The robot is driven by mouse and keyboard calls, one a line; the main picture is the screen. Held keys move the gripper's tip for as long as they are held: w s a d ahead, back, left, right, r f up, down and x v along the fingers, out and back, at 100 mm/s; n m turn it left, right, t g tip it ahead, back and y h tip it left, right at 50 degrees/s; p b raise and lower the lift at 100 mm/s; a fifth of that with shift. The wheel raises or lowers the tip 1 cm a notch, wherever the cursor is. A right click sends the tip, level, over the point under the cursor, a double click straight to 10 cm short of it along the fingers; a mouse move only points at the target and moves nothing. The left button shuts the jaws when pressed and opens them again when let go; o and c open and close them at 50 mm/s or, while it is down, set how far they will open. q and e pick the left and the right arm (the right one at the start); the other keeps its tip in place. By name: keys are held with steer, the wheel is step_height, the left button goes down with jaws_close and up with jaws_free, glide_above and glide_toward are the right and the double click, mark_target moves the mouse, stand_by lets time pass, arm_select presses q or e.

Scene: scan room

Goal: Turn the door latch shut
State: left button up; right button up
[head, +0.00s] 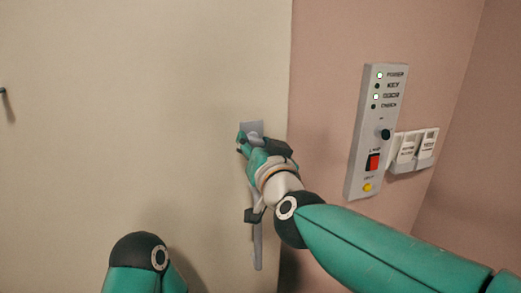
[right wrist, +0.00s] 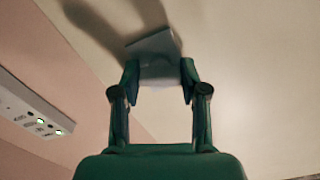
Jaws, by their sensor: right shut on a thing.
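The door (head: 130,100) is a flat cream panel filling the left of the head view. The grey door latch (head: 257,245) is near its right edge, with a plate at the top and a long bar hanging straight down. My right gripper (head: 250,146) is shut on the latch near its upper part and hides much of it. In the right wrist view both green fingers (right wrist: 160,82) are on either side of the grey latch piece (right wrist: 152,46). Of my left arm only a green and dark link shows at the bottom left; its gripper is out of view.
Right of the door is a pink wall (head: 325,70) with a grey control panel (head: 359,150) carrying lights, a black knob, a red switch and a yellow button. White card holders (head: 408,150) sit beside it. My right forearm passes just below the panel.

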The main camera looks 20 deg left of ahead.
steer(key=m, duration=0.1)
steer(key=m+b, duration=0.1)
steer(key=m, duration=0.1)
steer(key=shift+w+d+r+m, duration=0.1)
steer(key=shift+d+r+m, duration=0.15)
steer(key=shift+m, duration=0.15)
steer(key=m+b, duration=0.1)
steer(key=m, duration=0.2)
steer(key=shift+m, duration=0.3)
steer(key=m+b, duration=0.2)
steer(key=m, duration=0.4)
steer(key=shift+m, duration=0.4)
